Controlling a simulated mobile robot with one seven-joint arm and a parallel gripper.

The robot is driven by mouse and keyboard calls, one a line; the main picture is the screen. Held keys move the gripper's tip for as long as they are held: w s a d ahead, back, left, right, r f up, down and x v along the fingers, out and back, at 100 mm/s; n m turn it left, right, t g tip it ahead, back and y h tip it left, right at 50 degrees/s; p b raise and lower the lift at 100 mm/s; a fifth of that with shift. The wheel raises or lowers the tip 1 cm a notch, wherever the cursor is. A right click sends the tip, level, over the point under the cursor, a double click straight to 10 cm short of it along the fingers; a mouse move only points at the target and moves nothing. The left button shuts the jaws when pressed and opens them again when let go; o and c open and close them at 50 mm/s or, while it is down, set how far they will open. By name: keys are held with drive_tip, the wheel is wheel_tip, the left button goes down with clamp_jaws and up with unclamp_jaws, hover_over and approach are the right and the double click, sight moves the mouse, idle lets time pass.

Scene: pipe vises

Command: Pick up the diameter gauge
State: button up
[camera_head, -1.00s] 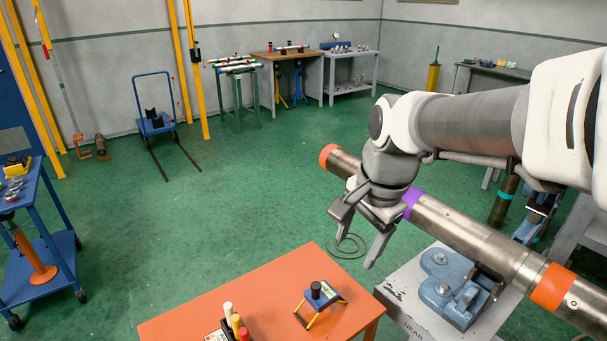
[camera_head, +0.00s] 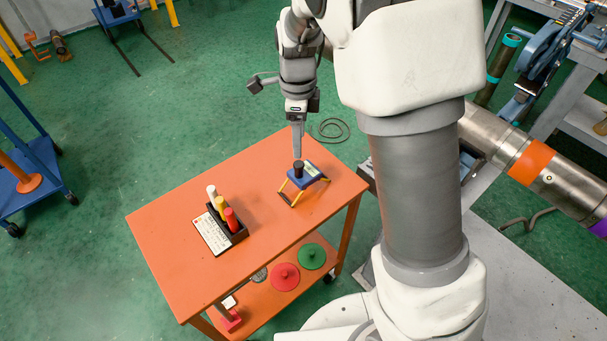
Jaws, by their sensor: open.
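The diameter gauge (camera_head: 305,176) stands on the orange table (camera_head: 180,215), near its far right corner. It has a blue body, yellow legs and a black knob on top. My gripper (camera_head: 297,155) is open and points down right at the knob, seen edge-on so that one finger mostly hides the other. Its fingertips overlap the top of the knob in the picture. I cannot tell whether they touch it or straddle it. Nothing is held.
A black holder (camera_head: 239,236) with white, yellow and red markers and a label card stands left of the gauge. A red disc (camera_head: 285,277) and a green disc (camera_head: 312,256) lie on the lower shelf. A large pipe (camera_head: 555,170) is at right. The table's left part is clear.

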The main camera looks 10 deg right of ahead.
hover_over(300, 164)
drive_tip(key=f, duration=0.4)
drive_tip(key=shift+s+a+f, duration=0.1)
drive_tip(key=shift+s+f, duration=0.25)
drive_tip(key=shift+f, duration=0.05)
drive_tip(key=shift+w+f+b, duration=0.2)
drive_tip(key=shift+f+b, duration=0.1)
drive_tip(key=shift+f, duration=1.05)
drive_tip(key=shift+w+f+b, duration=0.15)
drive_tip(key=shift+f+b, duration=0.15)
drive_tip(key=shift+f, duration=1)
clamp_jaws()
drive_tip(key=shift+r, duration=0.1)
